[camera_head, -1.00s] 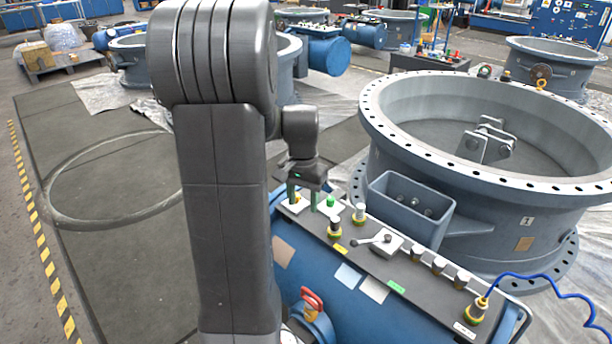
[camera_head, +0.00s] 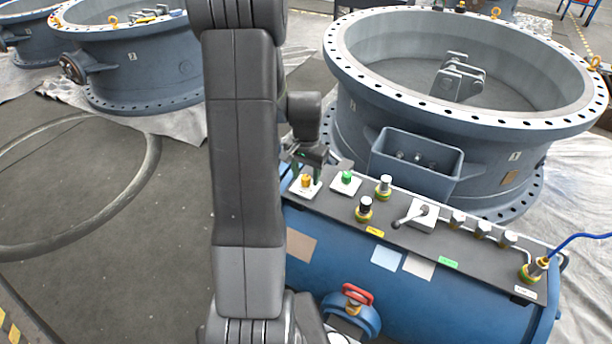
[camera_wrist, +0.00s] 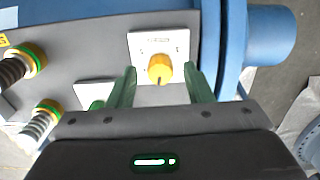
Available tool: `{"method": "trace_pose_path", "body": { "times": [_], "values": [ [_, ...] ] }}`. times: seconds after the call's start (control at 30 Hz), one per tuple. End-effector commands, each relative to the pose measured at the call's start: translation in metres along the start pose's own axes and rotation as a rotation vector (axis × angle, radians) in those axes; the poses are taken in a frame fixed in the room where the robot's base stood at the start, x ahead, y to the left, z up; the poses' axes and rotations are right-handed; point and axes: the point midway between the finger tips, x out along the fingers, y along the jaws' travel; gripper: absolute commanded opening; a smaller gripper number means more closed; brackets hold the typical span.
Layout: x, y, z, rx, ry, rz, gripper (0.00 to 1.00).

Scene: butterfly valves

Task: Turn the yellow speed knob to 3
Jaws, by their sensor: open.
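The yellow knob (camera_head: 306,181) sits on a white square plate at the left end of the dark control panel. In the wrist view the yellow knob (camera_wrist: 160,68) is on its plate, with a dark mark on its edge toward the bottom of the picture. The scale print is too small to read. My gripper (camera_wrist: 160,71) is open, with one green finger on each side of the knob and gaps between. In the head view my gripper (camera_head: 307,169) is just above and behind the knob, partly hidden by my arm.
A green knob (camera_head: 347,177) stands right beside the yellow one.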

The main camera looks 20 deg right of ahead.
Motion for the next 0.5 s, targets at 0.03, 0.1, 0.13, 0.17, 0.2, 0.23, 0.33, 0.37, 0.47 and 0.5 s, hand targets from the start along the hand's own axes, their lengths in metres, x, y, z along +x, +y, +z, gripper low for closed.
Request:
{"method": "trace_pose_path", "body": {
  "times": [0.03, 0.1, 0.13, 0.17, 0.2, 0.23, 0.33, 0.37, 0.47, 0.5],
  "values": [
    [0.0033, 0.0000, 0.0001, 0.000, -0.001, 0.000, 0.46],
    [0.0051, 0.0000, 0.0000, 0.000, 0.000, 0.000, 0.46],
    [0.0054, -0.0001, 0.0000, 0.000, 0.000, 0.000, 0.46],
    [0.0056, -0.0001, 0.0000, 0.000, 0.000, 0.000, 0.46],
    [0.0056, -0.0001, 0.0000, 0.000, 0.000, 0.000, 0.46],
    [0.0055, -0.0001, 0.0000, 0.000, 0.000, 0.000, 0.46],
    [0.0053, 0.0000, 0.0000, 0.000, 0.000, 0.000, 0.46],
    [0.0053, -0.0001, 0.0000, 0.000, 0.000, 0.000, 0.44],
    [0.0052, 0.0000, 0.0000, 0.000, 0.000, 0.000, 0.25],
    [0.0052, 0.0000, 0.0000, 0.000, 0.000, 0.000, 0.17]
  ]
}}
